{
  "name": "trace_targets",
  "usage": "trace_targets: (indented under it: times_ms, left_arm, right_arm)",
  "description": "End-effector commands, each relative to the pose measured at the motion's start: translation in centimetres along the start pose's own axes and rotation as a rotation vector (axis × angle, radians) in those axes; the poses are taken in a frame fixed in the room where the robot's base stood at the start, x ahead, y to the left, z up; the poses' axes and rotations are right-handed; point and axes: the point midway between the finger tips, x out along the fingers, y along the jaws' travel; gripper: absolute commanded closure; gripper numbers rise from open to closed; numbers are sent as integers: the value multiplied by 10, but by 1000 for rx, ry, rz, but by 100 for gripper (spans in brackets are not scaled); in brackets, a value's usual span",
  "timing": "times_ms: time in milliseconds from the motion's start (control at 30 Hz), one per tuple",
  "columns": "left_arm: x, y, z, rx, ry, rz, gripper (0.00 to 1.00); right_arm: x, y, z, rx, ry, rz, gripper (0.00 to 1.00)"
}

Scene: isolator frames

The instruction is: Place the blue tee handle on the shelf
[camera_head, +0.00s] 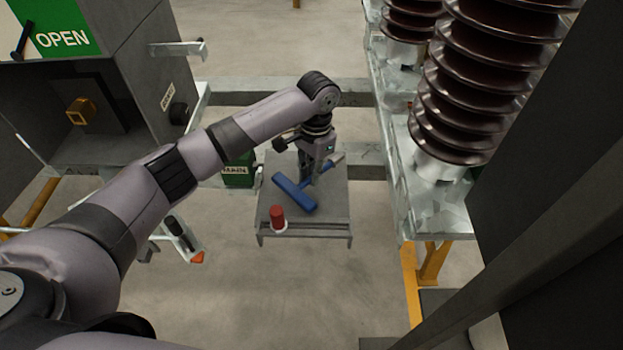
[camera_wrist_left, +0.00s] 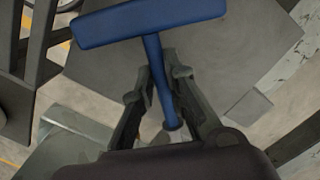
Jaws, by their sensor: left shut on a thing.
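The blue tee handle (camera_head: 295,193) has a thick blue crossbar and a thinner blue stem. My left gripper (camera_head: 316,176) is shut on its stem, over the grey shelf (camera_head: 330,206). In the left wrist view the crossbar (camera_wrist_left: 150,22) lies beyond the fingertips, and the stem runs back between the two fingers (camera_wrist_left: 160,85). The grey shelf surface (camera_wrist_left: 215,65) shows behind the handle there. I cannot tell whether the handle touches the shelf. My right gripper is not in view.
A red cylinder with a white base (camera_head: 278,217) stands at the shelf's front left. A grey cabinet with a green OPEN sign (camera_head: 62,28) is at left. Brown ribbed insulators (camera_head: 465,85) on a metal frame stand at right. Open floor (camera_head: 300,290) lies in front of the shelf.

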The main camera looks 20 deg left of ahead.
Motion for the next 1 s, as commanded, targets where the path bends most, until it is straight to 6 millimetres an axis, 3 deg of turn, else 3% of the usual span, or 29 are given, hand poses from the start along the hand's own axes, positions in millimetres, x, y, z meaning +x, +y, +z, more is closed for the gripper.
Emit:
trace_targets:
  times_ms: [200, 567, 600, 900, 1000]
  left_arm:
    - [25, 0, -3, 0, 1, 0, 100]
    - [28, 0, -3, 0, 0, 1, 100]
    - [30, 0, -2, -1, -1, 1, 87]
    - [29, 0, -2, 0, 0, 1, 67]
    - [29, 0, -2, 0, 0, 1, 67]
  right_arm:
    - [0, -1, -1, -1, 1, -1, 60]
    - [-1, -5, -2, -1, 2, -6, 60]
    - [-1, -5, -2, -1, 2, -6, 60]
    - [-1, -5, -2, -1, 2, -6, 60]
    - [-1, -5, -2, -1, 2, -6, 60]
